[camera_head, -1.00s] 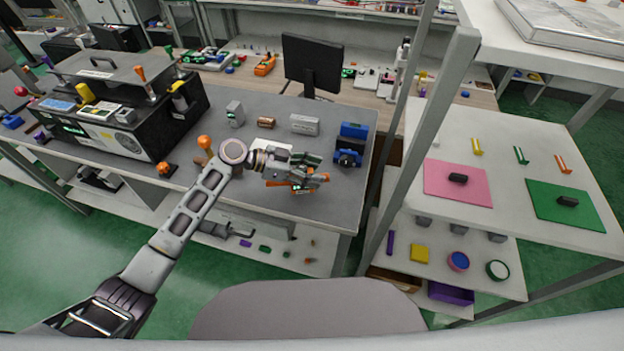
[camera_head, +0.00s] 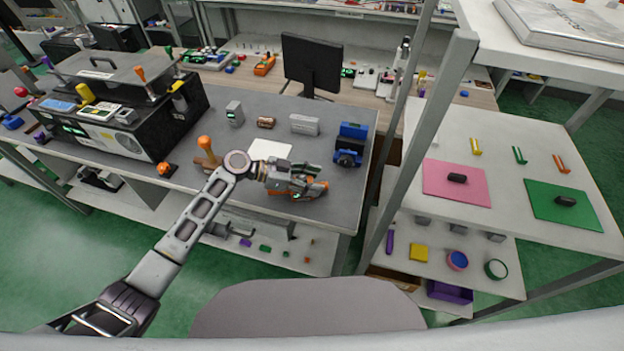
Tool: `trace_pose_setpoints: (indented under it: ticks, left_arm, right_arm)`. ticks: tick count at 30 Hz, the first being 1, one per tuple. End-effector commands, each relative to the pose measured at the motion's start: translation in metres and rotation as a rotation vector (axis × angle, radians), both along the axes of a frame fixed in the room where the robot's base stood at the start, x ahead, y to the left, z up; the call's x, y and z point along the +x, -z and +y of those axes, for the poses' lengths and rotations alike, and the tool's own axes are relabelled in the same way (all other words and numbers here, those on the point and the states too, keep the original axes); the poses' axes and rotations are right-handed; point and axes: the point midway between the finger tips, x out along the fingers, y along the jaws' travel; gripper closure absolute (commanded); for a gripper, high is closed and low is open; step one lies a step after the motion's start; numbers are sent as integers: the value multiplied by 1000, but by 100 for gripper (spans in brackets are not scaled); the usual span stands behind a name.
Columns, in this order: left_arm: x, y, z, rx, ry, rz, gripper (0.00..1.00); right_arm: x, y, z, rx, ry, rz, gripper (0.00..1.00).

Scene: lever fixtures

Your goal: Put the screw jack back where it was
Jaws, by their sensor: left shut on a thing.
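My left gripper (camera_head: 306,185) is over the front part of the grey workbench (camera_head: 225,158), shut on an orange thing (camera_head: 311,194). I take this to be the screw jack; the fingers hide most of it, so its shape is unclear. It is low over the bench or touching it; I cannot tell which. A white square pad (camera_head: 268,149) lies on the bench just behind the gripper, and the orange thing is in front of it and to its right. My right gripper is not in view.
A blue device (camera_head: 350,144) stands right of the gripper. A grey box (camera_head: 304,125), a brown cylinder (camera_head: 266,122) and a grey meter (camera_head: 234,113) stand behind. A shelf post (camera_head: 418,150) rises at right.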

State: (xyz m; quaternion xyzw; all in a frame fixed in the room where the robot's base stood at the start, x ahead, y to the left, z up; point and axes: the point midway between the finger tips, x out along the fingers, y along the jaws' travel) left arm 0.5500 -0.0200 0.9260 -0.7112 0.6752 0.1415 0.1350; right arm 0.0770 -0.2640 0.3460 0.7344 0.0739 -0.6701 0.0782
Motion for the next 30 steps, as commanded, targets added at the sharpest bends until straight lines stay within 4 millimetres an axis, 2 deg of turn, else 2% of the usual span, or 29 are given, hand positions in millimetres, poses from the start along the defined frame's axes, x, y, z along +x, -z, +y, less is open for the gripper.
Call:
trace_pose_setpoints:
  ticks: [11, 12, 16, 30]
  left_arm:
    - [0, 2, 0, -1, -1, -1, 84]
    - [0, 2, 0, 0, 0, 0, 43]
    - [0, 2, 0, 0, -1, 0, 26]
    - [0, 1, 0, 0, -1, 0, 26]
  right_arm:
    - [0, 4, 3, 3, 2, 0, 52]
    - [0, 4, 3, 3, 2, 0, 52]
    - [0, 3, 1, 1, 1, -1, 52]
    - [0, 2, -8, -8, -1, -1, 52]
